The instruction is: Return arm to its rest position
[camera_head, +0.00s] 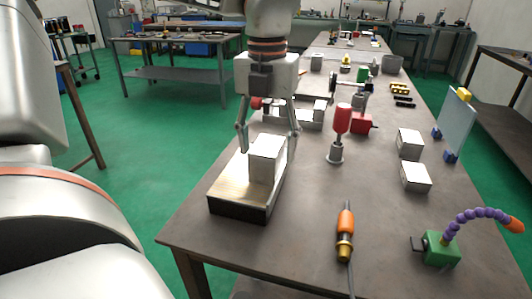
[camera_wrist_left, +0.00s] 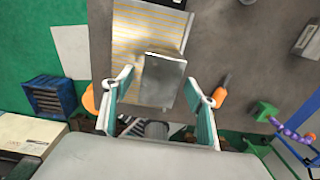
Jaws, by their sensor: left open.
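My left gripper (camera_head: 267,148) points down over the near left part of the workbench, with its fingers spread. A pale block (camera_head: 265,162) stands on a flat base (camera_head: 228,188) with a striped yellowish top and dark sides. The fingertips are near the upper part of the block, one on each side. In the left wrist view the open gripper (camera_wrist_left: 161,82) has one teal finger on either side of the grey-looking block (camera_wrist_left: 163,78). I cannot tell whether a finger touches it. My right gripper is not in view.
A red-handled tool (camera_head: 342,120) stands upright right of the base. Two white-topped blocks (camera_head: 415,177), an orange-handled tool (camera_head: 345,222) and a green block with a purple flexible hose (camera_head: 442,248) are further right. Grey parts (camera_head: 310,117) lie behind the gripper. Bench space between them is clear.

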